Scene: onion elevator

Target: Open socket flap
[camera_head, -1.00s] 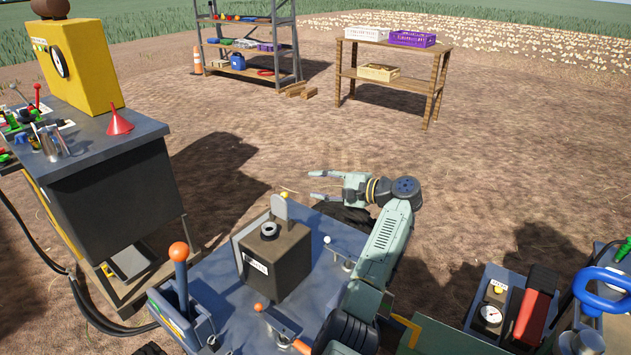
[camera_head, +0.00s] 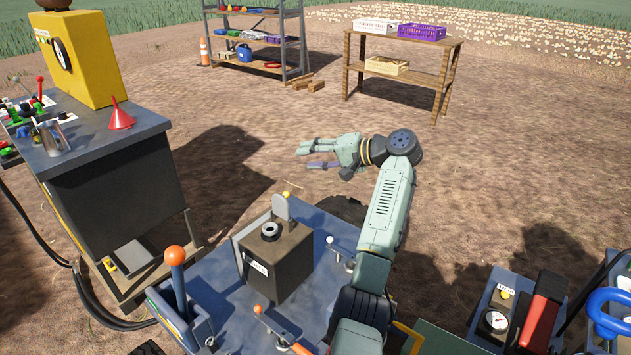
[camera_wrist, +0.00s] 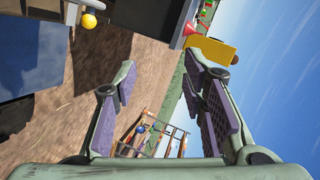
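A dark brown box (camera_head: 290,265) with a pale label stands on a blue-grey deck. On its top is a round dark socket ring (camera_head: 270,231). A grey rounded flap (camera_head: 281,207) stands upright behind the ring, and the ring shows uncovered. My gripper (camera_head: 305,157) is in the air behind and above the box, to its upper right, with its fingers pointing left. It is apart from the flap. In the wrist view my gripper (camera_wrist: 158,72) has its two purple-padded fingers wide apart with nothing between them. The flap cannot be made out in the wrist view.
A yellow ball knob (camera_wrist: 88,20) shows at upper left of the wrist view. An orange-knobbed lever (camera_head: 175,256) and a white-knobbed lever (camera_head: 329,240) flank the box. A workbench (camera_head: 110,145) with a red funnel (camera_head: 121,116) stands left. Open ground lies behind the deck.

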